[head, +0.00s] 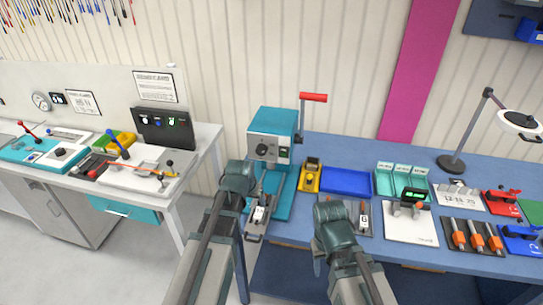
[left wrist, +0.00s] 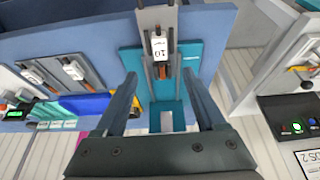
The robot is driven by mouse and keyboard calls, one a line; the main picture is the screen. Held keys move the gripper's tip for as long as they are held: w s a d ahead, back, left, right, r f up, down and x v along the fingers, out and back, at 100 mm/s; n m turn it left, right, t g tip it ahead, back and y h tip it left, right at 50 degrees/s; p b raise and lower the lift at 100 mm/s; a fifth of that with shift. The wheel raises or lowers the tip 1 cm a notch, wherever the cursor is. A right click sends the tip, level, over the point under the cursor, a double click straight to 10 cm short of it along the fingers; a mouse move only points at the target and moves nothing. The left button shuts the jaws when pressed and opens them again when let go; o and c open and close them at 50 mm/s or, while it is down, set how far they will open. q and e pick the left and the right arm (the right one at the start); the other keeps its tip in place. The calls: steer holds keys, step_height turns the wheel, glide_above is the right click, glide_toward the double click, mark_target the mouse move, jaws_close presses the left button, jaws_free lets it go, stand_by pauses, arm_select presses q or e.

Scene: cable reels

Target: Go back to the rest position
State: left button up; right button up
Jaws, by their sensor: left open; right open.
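My left gripper (head: 250,192) is in front of the teal crank machine (head: 271,150), at the left end of the blue table. In the left wrist view its two fingers (left wrist: 160,82) are spread apart with nothing between them. A white-labelled piece in a grey holder (head: 258,213) is just beyond the fingers at the machine's base; its label (left wrist: 159,45) shows in the left wrist view, apart from the fingers. My right gripper (head: 338,232) is over the table's front edge, beside a grey holder with labelled pieces (head: 364,218). Its fingers are mostly hidden, and I see nothing held.
The blue table (head: 330,148) carries a yellow device (head: 311,172), a blue tray (head: 346,181), teal bins (head: 385,182), a white board with a green display (head: 411,228), orange-handled tools (head: 476,236) and a lamp (head: 451,163). A white bench (head: 200,140) stands left, across a floor gap.

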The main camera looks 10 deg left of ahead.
arm_select(q)
steer(key=s+d+f+m+g+b, duration=0.1)
steer(key=s+d+f+b, duration=0.3)
steer(key=s, duration=0.5)
steer(key=s+d+f+m+g+y+b, duration=0.1)
steer(key=s+d+f+g+b, duration=0.3)
steer(key=s+d, duration=0.5)
step_height(320, 180, down, 2)
steer(key=shift+s+d+m+y, duration=0.3)
steer(key=shift+s+m, duration=0.15)
steer(key=shift+m, duration=0.25)
steer(key=shift+c, duration=0.4)
